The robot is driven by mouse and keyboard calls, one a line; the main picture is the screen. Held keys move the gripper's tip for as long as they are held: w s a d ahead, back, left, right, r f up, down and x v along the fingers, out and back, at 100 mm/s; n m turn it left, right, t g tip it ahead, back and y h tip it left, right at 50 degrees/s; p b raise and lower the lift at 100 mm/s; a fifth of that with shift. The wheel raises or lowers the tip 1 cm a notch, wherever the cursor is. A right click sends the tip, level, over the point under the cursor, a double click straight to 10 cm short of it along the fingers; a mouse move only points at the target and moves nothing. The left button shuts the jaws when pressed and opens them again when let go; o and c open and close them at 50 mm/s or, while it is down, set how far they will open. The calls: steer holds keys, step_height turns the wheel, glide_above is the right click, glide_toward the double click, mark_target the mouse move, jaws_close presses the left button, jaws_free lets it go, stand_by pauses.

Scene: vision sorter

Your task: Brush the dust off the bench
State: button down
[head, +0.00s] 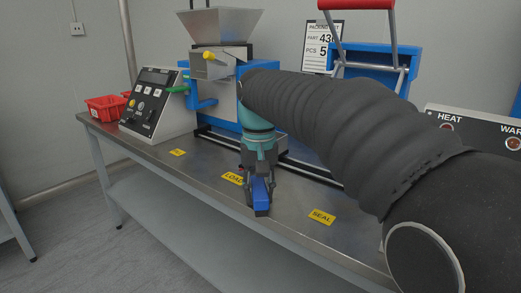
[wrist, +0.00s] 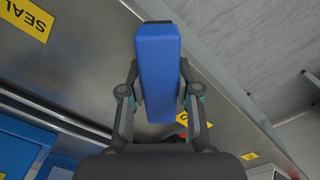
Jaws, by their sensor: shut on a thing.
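My gripper (head: 257,178) points down over the front part of the steel bench (head: 212,171), close to the yellow LOAD label. It is shut on a blue brush (head: 261,194), a long blue block whose lower end looks dark. In the wrist view the brush (wrist: 158,70) lies lengthwise between the two fingers (wrist: 160,90), over the bench top near its front edge. Its underside is hidden there, and I cannot tell whether it touches the bench. I cannot make out any distinct dust on the bench.
A hopper machine (head: 222,60) and a control box (head: 153,102) stand along the back, with red bins (head: 106,107) at the far left. Yellow labels, including SEAL (head: 321,217), lie on the bench. A blue press with a red handle (head: 356,4) stands behind my arm. The front strip looks clear.

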step_height(320, 180, up, 6)
steer(key=p, duration=0.4)
steer(key=shift+r, duration=1.05)
steer(key=shift+w, duration=0.1)
